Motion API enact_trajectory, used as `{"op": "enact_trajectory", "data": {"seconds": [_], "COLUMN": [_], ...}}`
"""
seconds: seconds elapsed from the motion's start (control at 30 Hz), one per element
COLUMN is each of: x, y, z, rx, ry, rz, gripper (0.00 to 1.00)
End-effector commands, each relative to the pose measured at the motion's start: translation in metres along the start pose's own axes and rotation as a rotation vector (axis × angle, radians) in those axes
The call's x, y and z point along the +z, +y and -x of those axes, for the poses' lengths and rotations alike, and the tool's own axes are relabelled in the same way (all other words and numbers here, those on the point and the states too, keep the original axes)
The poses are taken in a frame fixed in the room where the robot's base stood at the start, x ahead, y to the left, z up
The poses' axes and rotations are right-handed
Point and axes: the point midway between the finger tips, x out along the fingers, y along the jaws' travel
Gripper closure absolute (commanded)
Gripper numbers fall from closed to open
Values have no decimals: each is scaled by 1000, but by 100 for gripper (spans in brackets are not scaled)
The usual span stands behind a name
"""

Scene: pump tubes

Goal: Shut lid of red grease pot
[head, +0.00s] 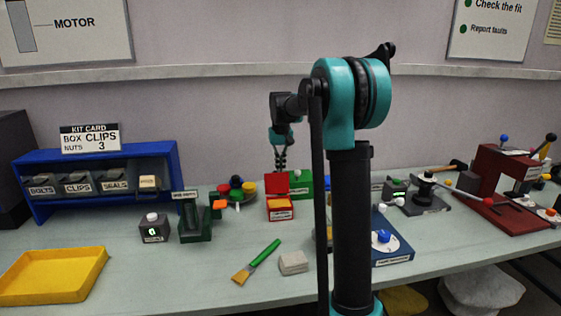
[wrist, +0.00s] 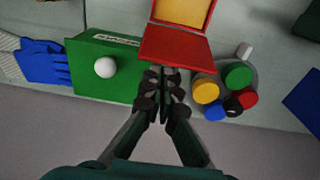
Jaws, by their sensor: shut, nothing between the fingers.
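The red grease pot (head: 280,212) stands on the bench, a small red box with a pale label on its front. Its red lid (head: 277,184) stands open, raised at the back edge of the pot. In the wrist view the lid (wrist: 176,48) shows as a red panel, with the pot's yellow inside (wrist: 184,11) beyond it at the top edge. My gripper (head: 280,167) is shut and empty, pointing down above and behind the raised lid. In the wrist view its fingertips (wrist: 163,75) are close to the lid's edge; I cannot tell whether they touch it.
A green box with a white knob (wrist: 107,82) stands beside the pot. On its other side is a dish of coloured caps (wrist: 222,88). A brush (head: 257,262) and a grey block (head: 294,262) lie in front. The wall is behind.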

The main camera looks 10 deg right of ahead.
Motion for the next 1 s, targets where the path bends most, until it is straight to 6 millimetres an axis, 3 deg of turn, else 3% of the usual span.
{"op": "enact_trajectory", "data": {"seconds": [1.0], "x": [14], "y": [0], "z": [4], "rx": [0], "ry": [121], "rz": [1], "gripper": [100]}}
